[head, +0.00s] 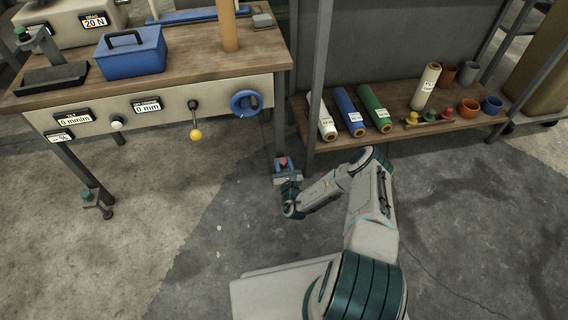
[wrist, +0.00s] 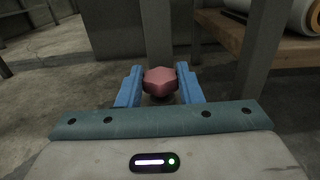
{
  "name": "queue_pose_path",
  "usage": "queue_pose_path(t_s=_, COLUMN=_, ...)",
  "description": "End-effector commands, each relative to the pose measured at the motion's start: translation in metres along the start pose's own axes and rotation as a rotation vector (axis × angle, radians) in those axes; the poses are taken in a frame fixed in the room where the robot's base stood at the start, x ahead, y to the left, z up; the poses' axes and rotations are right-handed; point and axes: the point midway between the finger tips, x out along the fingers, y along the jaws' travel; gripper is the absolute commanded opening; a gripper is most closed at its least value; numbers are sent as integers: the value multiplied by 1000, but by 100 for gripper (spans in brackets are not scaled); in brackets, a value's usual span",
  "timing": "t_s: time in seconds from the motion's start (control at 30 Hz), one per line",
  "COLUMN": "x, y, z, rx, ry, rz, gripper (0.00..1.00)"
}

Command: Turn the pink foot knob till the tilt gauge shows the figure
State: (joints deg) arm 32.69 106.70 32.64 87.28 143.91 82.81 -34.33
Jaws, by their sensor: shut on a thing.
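The pink foot knob (wrist: 159,80) sits low by a table leg, between the two blue fingers of my gripper (wrist: 159,88) in the wrist view. The fingers are shut on its sides. In the head view the knob (head: 283,162) shows as a small pink spot between the fingertips of my gripper (head: 284,165), near the floor at the bench's right front leg. A gauge on the bench front labelled "TILT" (head: 73,118) appears to read 0 mm/m. A small tag (head: 59,136) below it is too small to read surely.
A second foot with a green knob (head: 88,197) stands at the left leg. The bench front carries a yellow-tipped lever (head: 195,134) and a blue handwheel (head: 246,103). A shelf (head: 400,132) at right holds rolls and pots. Floor at left is clear.

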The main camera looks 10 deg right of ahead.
Motion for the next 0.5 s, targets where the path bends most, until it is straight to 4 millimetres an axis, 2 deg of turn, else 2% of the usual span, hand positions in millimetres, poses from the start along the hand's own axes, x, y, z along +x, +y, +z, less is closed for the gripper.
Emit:
queue_pose_path(t_s=0.03, x=0, y=0, z=0, rx=0, ry=0, rz=1, gripper=38)
queue_pose_path(t_s=0.1, x=0, y=0, z=0, rx=0, ry=0, rz=1, gripper=55)
queue_pose_path(t_s=0.37, x=0, y=0, z=0, rx=0, ry=0, rz=1, gripper=55)
queue_pose_path(t_s=0.5, x=-9, y=0, z=1, rx=0, ry=2, rz=0, gripper=55)
